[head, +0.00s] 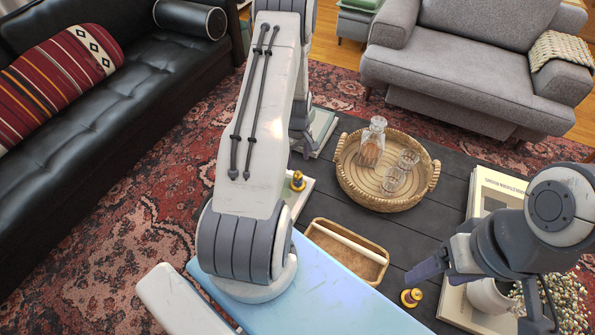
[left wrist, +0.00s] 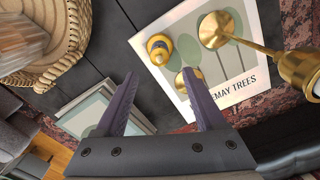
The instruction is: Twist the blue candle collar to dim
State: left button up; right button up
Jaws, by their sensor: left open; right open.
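A small yellow-gold candle piece (head: 298,181) stands on a white book (head: 304,197) beside my left arm in the head view. In the left wrist view a yellow piece with a small grey-blue spot (left wrist: 159,48) stands on the book, beyond my open left gripper (left wrist: 158,75). Its jaws are empty and apart from it. Brass holders (left wrist: 217,30) stand to its right. A similar gold piece (head: 411,297) is near my open right gripper (head: 428,268), whose far finger is hidden. I cannot make out a clearly blue collar. My left arm hides part of the table.
A wicker tray (head: 345,190) with a glass decanter (head: 372,140) and glasses stands on the dark table (head: 330,205). A wooden tray (head: 380,262) is nearer. More books (head: 495,195) and a white vase (head: 490,300) stand right. Bare tabletop lies between the trays.

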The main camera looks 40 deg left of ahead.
aim_at(298, 171)
pick_arm(q)
notch_tip(298, 171, down, 7)
dwell(0.3)
grip_shut()
